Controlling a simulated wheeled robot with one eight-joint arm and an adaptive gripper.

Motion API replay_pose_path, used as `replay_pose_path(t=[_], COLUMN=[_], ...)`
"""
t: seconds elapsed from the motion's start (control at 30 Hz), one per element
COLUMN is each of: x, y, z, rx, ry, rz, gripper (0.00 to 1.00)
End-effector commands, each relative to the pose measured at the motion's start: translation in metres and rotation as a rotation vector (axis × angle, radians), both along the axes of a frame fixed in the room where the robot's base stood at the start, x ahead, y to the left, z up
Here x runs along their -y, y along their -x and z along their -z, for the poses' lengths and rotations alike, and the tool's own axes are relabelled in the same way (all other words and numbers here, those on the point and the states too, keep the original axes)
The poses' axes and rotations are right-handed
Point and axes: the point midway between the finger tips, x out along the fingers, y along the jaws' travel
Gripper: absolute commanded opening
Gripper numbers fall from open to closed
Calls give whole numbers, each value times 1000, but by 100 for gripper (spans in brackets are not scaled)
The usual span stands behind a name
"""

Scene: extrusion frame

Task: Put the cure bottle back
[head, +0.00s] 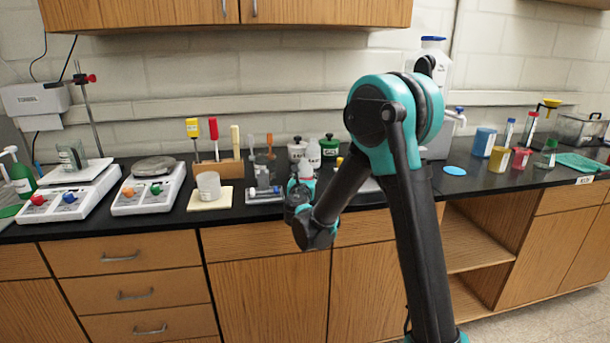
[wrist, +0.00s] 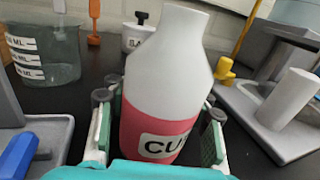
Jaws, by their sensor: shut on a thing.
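The cure bottle (wrist: 168,75) is white with a pink-red lower band and a label on which "CU" shows. In the wrist view it stands between the two fingers of my gripper (wrist: 157,135), which is shut on its lower part. The bottle leans slightly in the picture; whether its base touches the counter is hidden. In the head view my gripper (head: 299,193) is over the counter's front part, and the bottle (head: 306,170) is small and partly hidden by it.
A graduated beaker (wrist: 45,50) stands left of the bottle in the wrist view, and a metal fixture (wrist: 280,110) is close on its right. White and green jars (head: 329,147) stand behind. A wooden tool rack (head: 218,170) is further left. The black counter (head: 500,185) has clear patches on the right.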

Motion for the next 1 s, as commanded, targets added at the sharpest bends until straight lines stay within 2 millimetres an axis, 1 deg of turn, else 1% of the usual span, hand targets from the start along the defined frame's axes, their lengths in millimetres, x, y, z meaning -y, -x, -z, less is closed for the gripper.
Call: replay_pose_path(t=[0.13,0.17,0.37,0.77,0.87,1.0], x=[0,0,0,0,-1,-1], y=[0,0,0,2,14,42], z=[3,2,2,-1,0,0], rx=[0,0,0,0,0,0], ry=[0,0,0,0,0,0], rz=[0,0,0,-1,-1,-3], gripper=[8,44,69,70,70,70])
